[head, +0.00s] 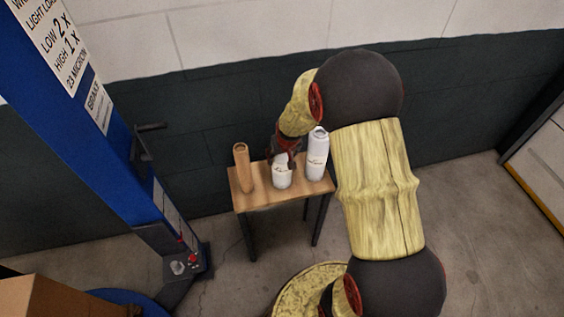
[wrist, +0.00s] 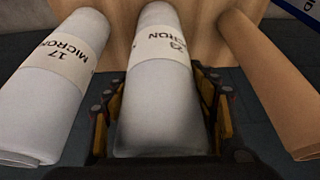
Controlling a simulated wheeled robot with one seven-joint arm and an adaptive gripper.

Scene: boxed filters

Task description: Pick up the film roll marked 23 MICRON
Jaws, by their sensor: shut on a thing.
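The film roll marked 23 MICRON (wrist: 158,95) is a white cylinder with a pale label band, in the middle of the wrist view. In the head view it (head: 282,177) stands on a small wooden table, its top partly hidden by my gripper. My gripper (head: 283,156) reaches down over it from above. In the wrist view my gripper's fingers (wrist: 160,120) are on both sides of the roll, shut on it. I cannot tell whether the roll is touching the table or lifted.
A white roll marked 17 MICRON (wrist: 62,75) is close on one side; it also shows in the head view (head: 317,158). A brown roll (head: 243,168) stands at the table's left. The wooden table (head: 262,199) is small. A blue column machine (head: 85,130) stands left.

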